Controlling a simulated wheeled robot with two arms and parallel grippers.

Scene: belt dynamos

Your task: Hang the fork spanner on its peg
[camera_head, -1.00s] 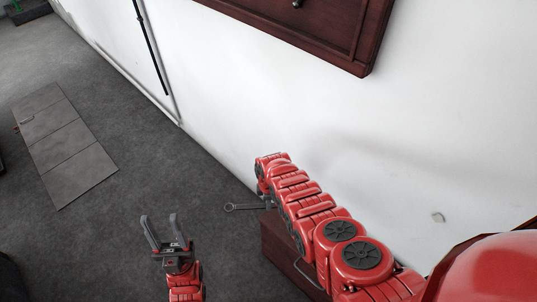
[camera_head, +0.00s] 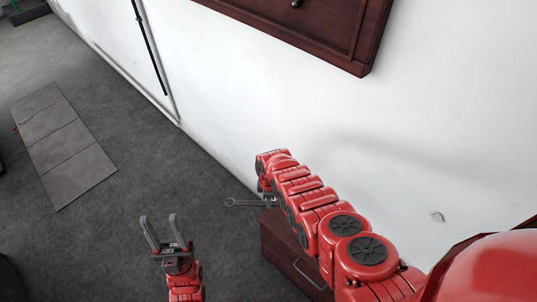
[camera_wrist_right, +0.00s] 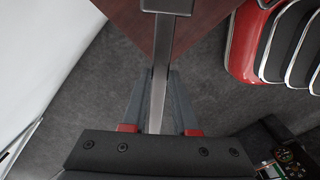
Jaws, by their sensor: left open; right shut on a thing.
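The fork spanner (camera_head: 243,202) is grey, with a ring at its left end in the head view. My right gripper (camera_head: 268,199) is shut on it, and the arm hides part of both. In the right wrist view the spanner's shaft (camera_wrist_right: 160,85) runs between the fingers of my right gripper (camera_wrist_right: 158,100), with a wide grey end at the top edge. My left gripper (camera_head: 160,232) is open and empty, over the floor in the head view. A dark wooden board (camera_head: 330,22) hangs on the wall at the top, with a small dark knob or peg (camera_head: 296,4) on it.
A dark red wooden cabinet (camera_head: 283,250) with a handle stands below my right arm, close to the white wall (camera_head: 420,120). Grey panels (camera_head: 62,145) lie on the floor at the left. The carpet (camera_head: 110,235) between is clear.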

